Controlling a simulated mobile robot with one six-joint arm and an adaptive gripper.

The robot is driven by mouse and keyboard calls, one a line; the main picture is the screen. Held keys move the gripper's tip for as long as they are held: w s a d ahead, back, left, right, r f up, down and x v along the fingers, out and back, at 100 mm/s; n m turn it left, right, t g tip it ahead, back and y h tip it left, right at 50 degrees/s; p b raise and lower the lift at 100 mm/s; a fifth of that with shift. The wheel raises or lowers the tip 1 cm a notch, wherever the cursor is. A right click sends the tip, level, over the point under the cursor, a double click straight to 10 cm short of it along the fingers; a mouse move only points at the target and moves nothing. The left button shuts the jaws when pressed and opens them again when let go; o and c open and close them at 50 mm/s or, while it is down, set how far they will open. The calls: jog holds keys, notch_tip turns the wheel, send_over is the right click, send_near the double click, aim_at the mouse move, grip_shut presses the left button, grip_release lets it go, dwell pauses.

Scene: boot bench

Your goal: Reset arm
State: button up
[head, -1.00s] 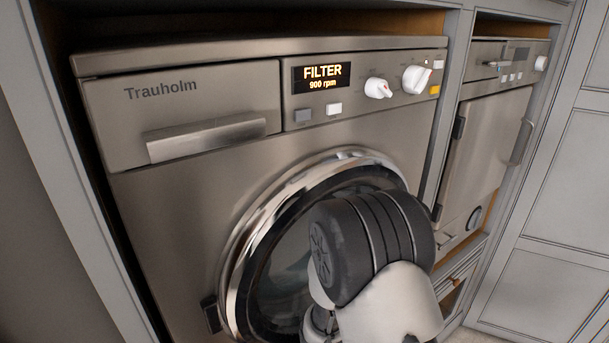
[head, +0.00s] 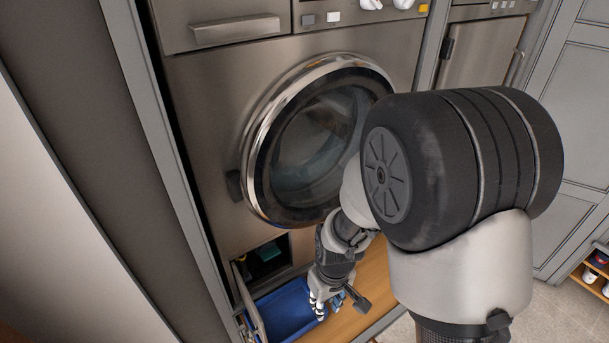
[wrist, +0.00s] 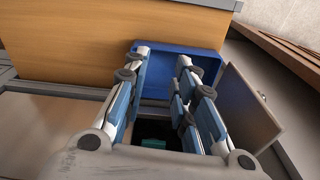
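My gripper (head: 333,300) hangs low in front of the washing machine (head: 215,225), near the open filter compartment (head: 284,244). In the wrist view my gripper (wrist: 165,68) has its two fingers well apart, with nothing seen between them. A blue tray (head: 288,310) lies below the compartment, partly hidden by the gripper in the head view. In the wrist view the tray (wrist: 205,60) lies beyond the fingertips. A teal part (head: 269,251) shows inside the dark compartment.
The compartment's small flap (head: 250,298) stands open at the left; in the wrist view the flap (wrist: 246,108) is close to the right finger. The round glass door (head: 310,150) looks shut. A wooden ledge (head: 372,268) runs beneath the machine.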

notch_tip(320, 180, up, 10)
jog(key=s+d+f+m+t, duration=0.1)
jog(key=d, duration=0.2)
jog(key=s+d+r+m+t+b, duration=0.1)
jog(key=s+d+r+m, duration=0.1)
jog(key=s+r, duration=0.5)
jog(key=s+d+r+m+t+b, duration=0.1)
jog(key=s+d+r+m+t, duration=0.1)
jog(key=s+d+r, duration=0.2)
jog(key=s+r, duration=0.3)
jog(key=shift+s+d+r+m, duration=0.15)
jog(key=shift+m, duration=0.15)
jog(key=shift+c, duration=0.4)
